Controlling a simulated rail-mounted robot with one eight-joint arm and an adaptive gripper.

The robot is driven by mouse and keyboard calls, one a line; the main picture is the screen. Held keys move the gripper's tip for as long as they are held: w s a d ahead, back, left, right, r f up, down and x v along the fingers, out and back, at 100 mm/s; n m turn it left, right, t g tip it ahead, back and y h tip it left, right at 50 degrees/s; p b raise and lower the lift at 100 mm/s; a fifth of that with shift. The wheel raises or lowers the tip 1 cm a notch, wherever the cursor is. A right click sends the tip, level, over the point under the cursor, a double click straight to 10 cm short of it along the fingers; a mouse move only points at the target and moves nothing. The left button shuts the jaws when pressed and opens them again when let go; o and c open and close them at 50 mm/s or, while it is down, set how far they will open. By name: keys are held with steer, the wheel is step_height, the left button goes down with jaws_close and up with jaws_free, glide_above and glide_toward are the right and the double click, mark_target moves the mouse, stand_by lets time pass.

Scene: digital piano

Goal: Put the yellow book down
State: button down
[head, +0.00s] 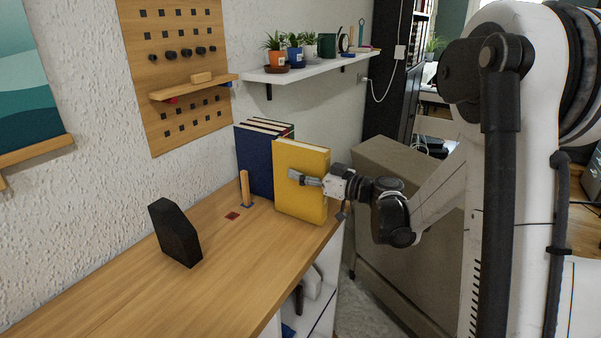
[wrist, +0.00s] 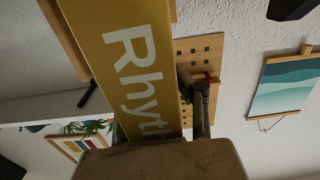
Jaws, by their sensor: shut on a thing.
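The yellow book (head: 299,182) stands upright at the right end of the wooden desktop (head: 215,270), in front of a row of dark books. In the head view I cannot tell whether its lower edge touches the desktop.
Blue and dark books (head: 255,162) stand behind the yellow book. A wooden peg (head: 245,188) and a small red square (head: 232,216) are to its left. A black angled block (head: 175,232) stands farther left. A shelf with potted plants (head: 310,70) hangs above. The front left desktop is clear.

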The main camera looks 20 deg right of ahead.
steer(key=shift+f, duration=0.2)
steer(key=c, duration=1.4)
jaws_free()
steer(key=shift+r, duration=0.1)
steer(key=v, duration=1.2)
steer(key=shift+r+p, duration=0.2)
steer(key=shift+p, duration=0.1)
